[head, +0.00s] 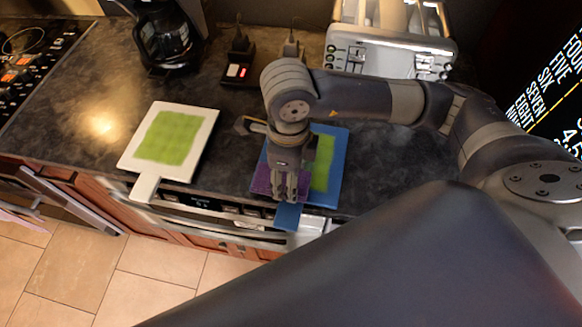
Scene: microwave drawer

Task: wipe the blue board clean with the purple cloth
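The blue board (337,150) lies on the dark counter near its front edge, with its blue handle (288,217) reaching past the edge. A green patch (322,165) shows on the board's right part; the left part is hidden behind my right arm and gripper. The purple cloth (263,181) lies over the board's lower left part. My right gripper (285,196) points down onto the cloth, its fingers close together and seemingly shut on it. The finger contact is small in the picture. My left gripper is not in view.
A white board (208,117) with a green patch (167,137) lies to the left, its handle over the counter edge. A coffee maker (165,35), a small black device (238,62) and a silver toaster (385,38) stand behind.

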